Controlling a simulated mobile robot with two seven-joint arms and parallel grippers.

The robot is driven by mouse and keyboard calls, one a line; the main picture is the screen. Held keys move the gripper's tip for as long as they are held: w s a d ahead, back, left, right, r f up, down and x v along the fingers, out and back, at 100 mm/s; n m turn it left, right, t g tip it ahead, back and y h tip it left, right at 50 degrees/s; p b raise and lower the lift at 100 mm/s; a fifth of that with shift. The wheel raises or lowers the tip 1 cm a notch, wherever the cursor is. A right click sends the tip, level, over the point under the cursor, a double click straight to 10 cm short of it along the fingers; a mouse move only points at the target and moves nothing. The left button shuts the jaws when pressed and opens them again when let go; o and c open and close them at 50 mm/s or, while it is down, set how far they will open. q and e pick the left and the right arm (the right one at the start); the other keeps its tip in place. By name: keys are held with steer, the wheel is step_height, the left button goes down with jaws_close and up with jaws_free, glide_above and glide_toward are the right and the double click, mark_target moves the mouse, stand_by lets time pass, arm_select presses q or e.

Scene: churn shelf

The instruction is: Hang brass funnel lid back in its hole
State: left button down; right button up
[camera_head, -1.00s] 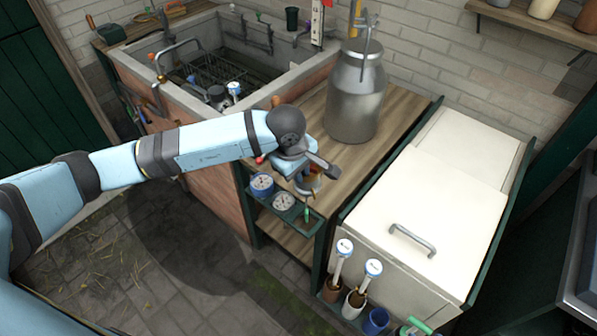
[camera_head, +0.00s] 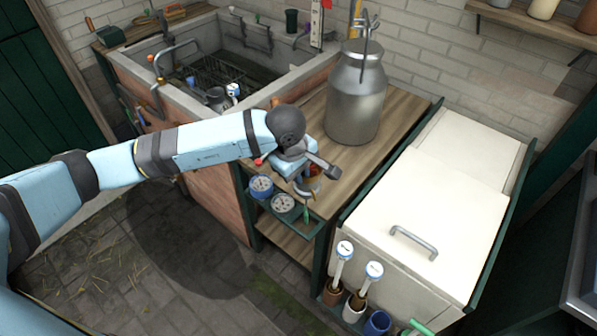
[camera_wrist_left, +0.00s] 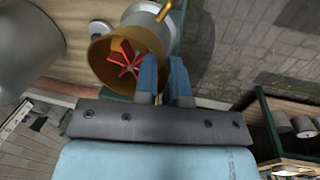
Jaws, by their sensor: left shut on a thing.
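The brass funnel lid (camera_wrist_left: 103,68) is in the left wrist view, its wide mouth turned to the camera and a red star-shaped piece inside. My left gripper (camera_wrist_left: 163,72) is shut on its edge, with the blue fingers at the funnel's right side. In the head view my left gripper (camera_head: 305,183) is low over the front edge of the wooden bench, and only a small part of the brass lid (camera_head: 315,184) shows beside it. The hole under the gripper is hidden.
A large metal churn (camera_head: 355,105) stands on the bench (camera_head: 400,107) behind the gripper. A white chest (camera_head: 440,205) is to the right, with brushes in cups (camera_head: 355,300) at its front. A stone sink (camera_head: 290,68) is behind left.

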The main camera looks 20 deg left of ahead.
mark_target(298, 189)
arm_select(q)
steer(key=shift+f+b, duration=2.85)
steer(key=shift+f, duration=0.4)
steer(key=shift+f+b, duration=1)
steer(key=shift+f, duration=0.1)
arm_select(e)
step_height(298, 189, down, 8)
steer(key=shift+r, duration=0.25)
arm_select(q)
steer(key=shift+f, duration=0.1)
arm_select(e)
steer(key=shift+w, duration=0.1)
arm_select(q)
step_height(298, 189, down, 7)
steer(key=b, duration=0.6)
steer(key=shift+f+b, duration=0.15)
steer(key=shift+b, duration=0.2)
arm_select(e)
steer(key=shift+m, duration=0.3)
steer(key=f, duration=0.4)
steer(key=shift+w+a, duration=0.35)
steer(key=shift+a, duration=0.05)
steer(key=shift+s+f, duration=0.1)
steer(key=shift+s, duration=0.05)
